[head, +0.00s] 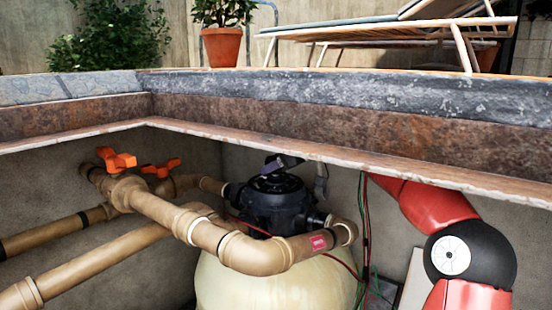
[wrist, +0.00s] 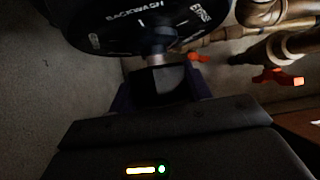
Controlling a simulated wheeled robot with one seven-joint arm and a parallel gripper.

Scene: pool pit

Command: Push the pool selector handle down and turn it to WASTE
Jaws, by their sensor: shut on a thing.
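The pool selector valve (head: 272,205) is a black body on top of a cream tank in the head view. Its round black dial (wrist: 140,18) fills the top of the wrist view, with BACKWASH readable and other labels partly legible. The selector handle (wrist: 160,86) is a dark block in front of the dial, with a metal pivot behind it. My gripper (wrist: 162,92) is shut on the handle, one dark finger on each side. In the head view a small dark part shows above the valve, where handle and fingers are hard to tell apart. The WASTE label is not readable.
Tan pipes (head: 165,208) with orange valve handles (head: 116,159) run left of and in front of the valve. The stone pit edge (head: 345,163) hangs above and hides part of my arm. The cream tank (head: 225,285) stands below; thin cables hang to its right.

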